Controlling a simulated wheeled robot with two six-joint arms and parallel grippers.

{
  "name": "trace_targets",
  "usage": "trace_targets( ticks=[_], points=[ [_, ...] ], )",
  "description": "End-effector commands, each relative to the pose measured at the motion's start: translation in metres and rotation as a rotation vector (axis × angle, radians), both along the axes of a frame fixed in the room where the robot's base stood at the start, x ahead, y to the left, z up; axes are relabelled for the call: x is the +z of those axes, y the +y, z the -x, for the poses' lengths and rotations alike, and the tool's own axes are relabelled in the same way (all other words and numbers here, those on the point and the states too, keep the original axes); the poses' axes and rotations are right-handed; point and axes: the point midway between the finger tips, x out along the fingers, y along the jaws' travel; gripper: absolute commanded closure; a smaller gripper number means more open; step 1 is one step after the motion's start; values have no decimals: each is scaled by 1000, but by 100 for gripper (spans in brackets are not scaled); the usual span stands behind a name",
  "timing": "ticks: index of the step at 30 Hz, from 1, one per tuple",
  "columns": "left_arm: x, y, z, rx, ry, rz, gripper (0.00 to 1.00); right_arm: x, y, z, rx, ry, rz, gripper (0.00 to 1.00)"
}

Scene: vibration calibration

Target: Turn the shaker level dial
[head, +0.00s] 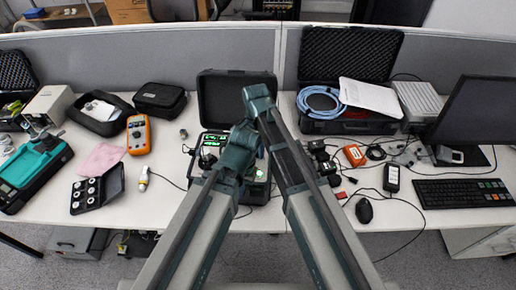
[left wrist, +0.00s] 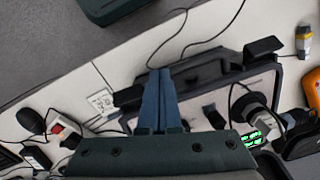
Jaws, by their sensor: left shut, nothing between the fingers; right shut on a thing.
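The shaker device, an open black case (head: 237,97) with lit green displays (head: 214,140), stands in the middle of the bench. A round dark shaker (head: 207,160) sits at its left. My right gripper (head: 262,153) is at the right part of the panel, mostly behind my arms. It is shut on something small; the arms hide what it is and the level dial. My left gripper (left wrist: 159,74) is shut and empty in the left wrist view, its blue fingers over the case's near edge. A green display (left wrist: 252,138) shows there beside its palm.
An orange multimeter (head: 138,135) and a tray of round pieces (head: 98,188) lie left. A case with a blue cable (head: 320,101), a mouse (head: 364,211) and a keyboard (head: 465,193) are right. Thin cables cross the near bench. A grey partition (head: 150,47) closes the back.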

Motion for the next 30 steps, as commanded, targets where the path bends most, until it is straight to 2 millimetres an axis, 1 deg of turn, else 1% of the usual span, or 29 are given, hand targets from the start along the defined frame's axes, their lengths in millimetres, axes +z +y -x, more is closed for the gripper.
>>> trace_targets(
  ticks=[5, 30],
  points=[
    [0, 0, 0, 0, 0, 0, 100, 0, 0, 1, 138, 0, 0, 100],
    [0, 0, 0, 0, 0, 0, 100, 0, 0, 2, 936, 0, 0, 100]
  ],
)
